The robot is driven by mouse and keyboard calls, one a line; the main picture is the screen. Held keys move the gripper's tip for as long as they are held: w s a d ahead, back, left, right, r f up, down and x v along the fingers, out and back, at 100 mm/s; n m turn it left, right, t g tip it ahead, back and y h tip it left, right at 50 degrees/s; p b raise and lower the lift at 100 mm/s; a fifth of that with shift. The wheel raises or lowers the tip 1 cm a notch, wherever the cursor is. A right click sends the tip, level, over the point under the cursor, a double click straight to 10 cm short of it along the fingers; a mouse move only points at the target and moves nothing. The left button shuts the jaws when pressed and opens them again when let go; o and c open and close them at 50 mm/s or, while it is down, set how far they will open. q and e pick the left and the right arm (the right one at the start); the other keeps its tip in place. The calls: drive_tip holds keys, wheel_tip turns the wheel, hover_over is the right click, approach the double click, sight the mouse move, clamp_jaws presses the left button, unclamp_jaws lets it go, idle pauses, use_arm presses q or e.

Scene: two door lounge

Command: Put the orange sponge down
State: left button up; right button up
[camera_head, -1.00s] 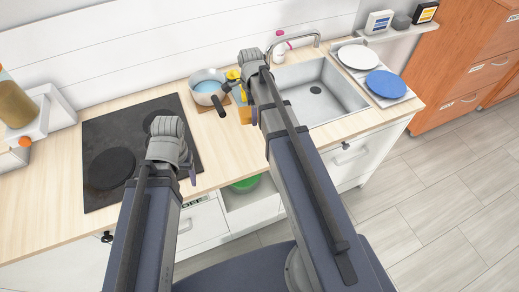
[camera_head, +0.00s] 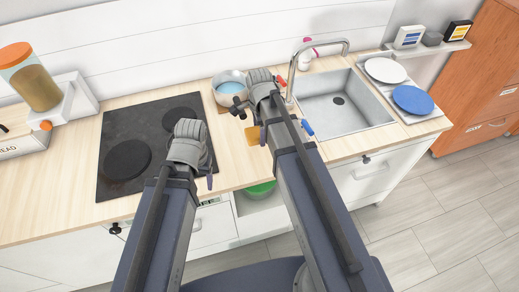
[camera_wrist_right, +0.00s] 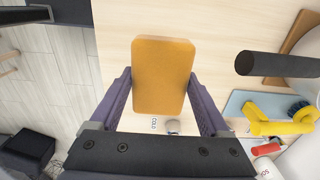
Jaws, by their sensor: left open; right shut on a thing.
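The orange sponge (camera_wrist_right: 163,75) is between the two fingers of my right gripper (camera_wrist_right: 163,95) in the right wrist view, over the light wooden counter (camera_wrist_right: 215,25). In the head view a small part of the sponge (camera_head: 251,134) shows beside my right gripper (camera_head: 263,134), between the hob and the sink. The gripper is shut on it. I cannot tell whether the sponge touches the counter.
A pot (camera_head: 229,88) with blue content stands behind my right gripper, its dark handle (camera_wrist_right: 278,64) close to the sponge. The black hob (camera_head: 128,130) lies left and the sink (camera_head: 343,105) right. A yellow brush (camera_wrist_right: 285,125) lies nearby. Bare counter (camera_head: 232,165) shows at the front.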

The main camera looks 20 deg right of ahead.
sight(259, 151)
drive_tip(key=shift+f+b, duration=3.3)
drive_tip(key=shift+f, duration=0.6)
drive_tip(key=shift+f+b, duration=0.25)
drive_tip(key=shift+b, duration=0.05)
drive_tip(key=o, duration=1)
drive_tip(key=shift+r, duration=0.1)
drive_tip(key=shift+o, duration=0.2)
drive_tip(key=shift+r, duration=0.1)
wheel_tip(259, 151, up, 12)
drive_tip(key=p, duration=1.2)
drive_tip(key=shift+r+p, duration=0.15)
drive_tip(key=shift+p, duration=0.2)
